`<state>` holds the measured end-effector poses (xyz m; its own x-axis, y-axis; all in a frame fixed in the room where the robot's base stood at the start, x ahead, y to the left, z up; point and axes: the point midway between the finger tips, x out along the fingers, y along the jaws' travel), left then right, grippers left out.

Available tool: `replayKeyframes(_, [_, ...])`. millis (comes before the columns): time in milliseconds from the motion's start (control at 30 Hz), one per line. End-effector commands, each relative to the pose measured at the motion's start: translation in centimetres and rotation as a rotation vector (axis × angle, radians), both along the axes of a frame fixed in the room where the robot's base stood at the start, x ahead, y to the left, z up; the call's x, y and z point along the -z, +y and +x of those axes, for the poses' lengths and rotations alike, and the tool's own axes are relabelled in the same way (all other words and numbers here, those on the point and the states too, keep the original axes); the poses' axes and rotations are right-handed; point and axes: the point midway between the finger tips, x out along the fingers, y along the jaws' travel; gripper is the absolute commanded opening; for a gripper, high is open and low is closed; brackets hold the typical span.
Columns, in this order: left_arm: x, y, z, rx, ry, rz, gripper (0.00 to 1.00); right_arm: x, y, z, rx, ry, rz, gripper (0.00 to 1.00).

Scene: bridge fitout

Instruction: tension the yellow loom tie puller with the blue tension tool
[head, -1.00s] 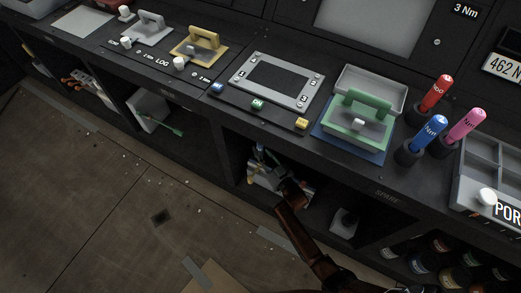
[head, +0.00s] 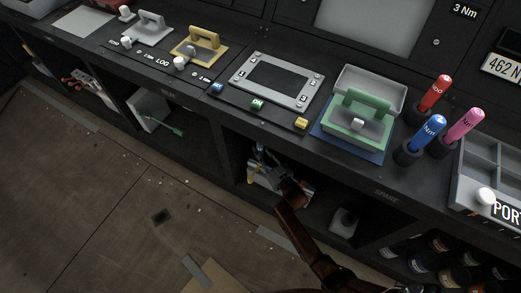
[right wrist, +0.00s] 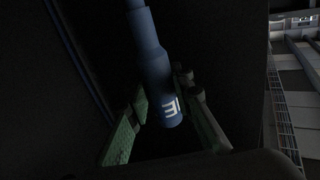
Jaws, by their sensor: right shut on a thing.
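A small yellow block (head: 302,123), which looks like the yellow loom tie puller, sits at the right end of the strip along the bench front. My right gripper (head: 261,160) is low in front of the bench's open shelf, below and left of that block and apart from it. In the right wrist view its green-padded fingers (right wrist: 158,130) are shut on a blue tension tool (right wrist: 157,75) with a white mark and a narrower far end. That view is dark. Another blue driver (head: 428,133) stands in a black holder. My left gripper is not in view.
Blue (head: 217,88) and green (head: 257,104) blocks share the strip, in front of a grey frame (head: 277,80). A green-handled piece (head: 362,108) stands to the right, then red (head: 437,93) and pink (head: 465,124) drivers and a grey tray (head: 468,185).

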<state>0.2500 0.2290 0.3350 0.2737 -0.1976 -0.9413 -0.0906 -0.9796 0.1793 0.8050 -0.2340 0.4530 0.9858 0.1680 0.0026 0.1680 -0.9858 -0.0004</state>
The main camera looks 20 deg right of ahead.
Motion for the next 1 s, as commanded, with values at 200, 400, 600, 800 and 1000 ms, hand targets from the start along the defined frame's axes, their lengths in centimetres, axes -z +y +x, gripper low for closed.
replayKeyframes(200, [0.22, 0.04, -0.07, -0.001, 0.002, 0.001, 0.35, 0.2, 0.0, 0.02, 0.0, -0.001, 0.0, 0.0])
replayKeyframes(400, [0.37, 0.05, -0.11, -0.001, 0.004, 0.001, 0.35, 0.43, 0.0, 0.02, 0.0, -0.001, 0.0, 0.0])
replayKeyframes(600, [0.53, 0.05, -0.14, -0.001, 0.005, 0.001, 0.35, 0.68, 0.0, 0.02, 0.0, -0.001, 0.0, 0.0])
replayKeyframes(800, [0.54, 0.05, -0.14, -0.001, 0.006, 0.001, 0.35, 0.77, 0.0, 0.0, 0.0, 0.001, 0.0, 0.0])
replayKeyframes(1000, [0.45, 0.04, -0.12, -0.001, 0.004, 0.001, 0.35, 0.86, -0.02, -0.04, 0.0, 0.002, 0.001, 0.0])
